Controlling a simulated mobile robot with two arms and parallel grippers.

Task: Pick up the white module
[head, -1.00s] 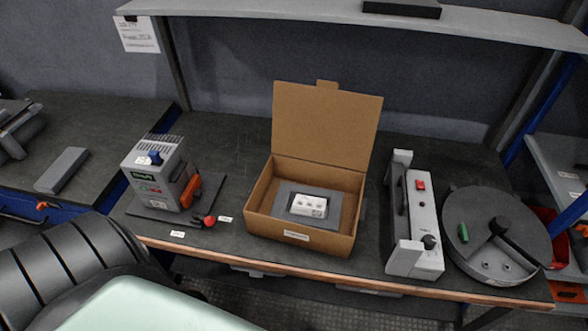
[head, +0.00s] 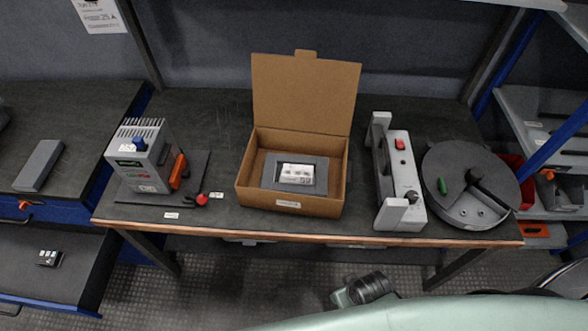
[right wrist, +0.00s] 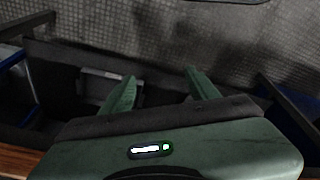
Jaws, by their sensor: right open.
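The white module (head: 297,174) lies in a grey insert (head: 268,176) inside an open cardboard box (head: 290,208) on the workbench, in the head view. The box lid stands up at the back. My right gripper shows in the right wrist view (right wrist: 163,88), with its two green fingers apart and nothing between them. It points toward dark surfaces and the textured floor, and the module is not in that view. My left gripper is in neither view.
A grey power unit (head: 145,160) stands left of the box. A grey and white device with a handle (head: 402,165) and a round dark disc (head: 470,160) stand to the right. An open drawer (head: 40,285) at left holds a small black-and-white item (head: 49,258).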

